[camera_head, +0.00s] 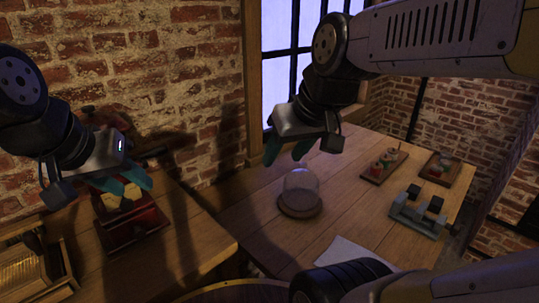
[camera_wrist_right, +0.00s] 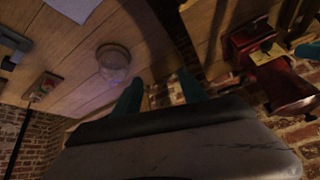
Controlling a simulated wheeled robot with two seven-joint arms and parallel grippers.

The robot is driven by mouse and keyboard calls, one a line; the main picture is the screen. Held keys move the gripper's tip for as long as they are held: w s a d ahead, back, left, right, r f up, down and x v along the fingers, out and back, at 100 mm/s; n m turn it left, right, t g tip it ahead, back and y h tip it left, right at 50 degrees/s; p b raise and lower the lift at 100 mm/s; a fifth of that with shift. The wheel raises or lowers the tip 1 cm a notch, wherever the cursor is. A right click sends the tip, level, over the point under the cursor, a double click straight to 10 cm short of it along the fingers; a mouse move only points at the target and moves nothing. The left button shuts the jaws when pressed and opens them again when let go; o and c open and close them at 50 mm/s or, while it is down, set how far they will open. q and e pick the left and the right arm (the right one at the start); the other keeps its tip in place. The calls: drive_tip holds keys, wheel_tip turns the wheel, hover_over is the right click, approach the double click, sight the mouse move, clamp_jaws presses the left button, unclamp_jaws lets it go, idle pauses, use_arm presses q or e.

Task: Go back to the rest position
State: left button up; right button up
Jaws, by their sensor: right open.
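My right gripper (camera_head: 284,156) is raised in front of the window, above and behind the glass dome in the head view. Its teal fingers are apart with nothing between them; they also show in the right wrist view (camera_wrist_right: 158,92). My left gripper (camera_head: 132,190) hangs at the left, over the red wooden device (camera_head: 133,224). Its two teal fingers look apart, and I see nothing held. The glass dome (camera_head: 300,188) stands upright on a round wooden base on the right table, below my right gripper and apart from it.
On the right table (camera_head: 262,228) stand a grey metal device (camera_head: 420,211), two small wooden trays (camera_head: 376,174) with coloured parts, and a white paper (camera_head: 347,255). A wooden device with a coil (camera_head: 25,271) is at the lower left. Brick walls and a window are behind.

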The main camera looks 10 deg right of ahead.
drive_tip(key=shift+s+a+f+m, duration=0.25)
drive_tip(key=shift+s+m, duration=0.15)
drive_tip(key=shift+s, duration=0.1)
drive_tip(key=shift+s+a+f+m, duration=0.1)
drive_tip(key=shift+s+f+m, duration=0.15)
drive_tip(key=shift+s+m, duration=0.2)
idle(0.6)
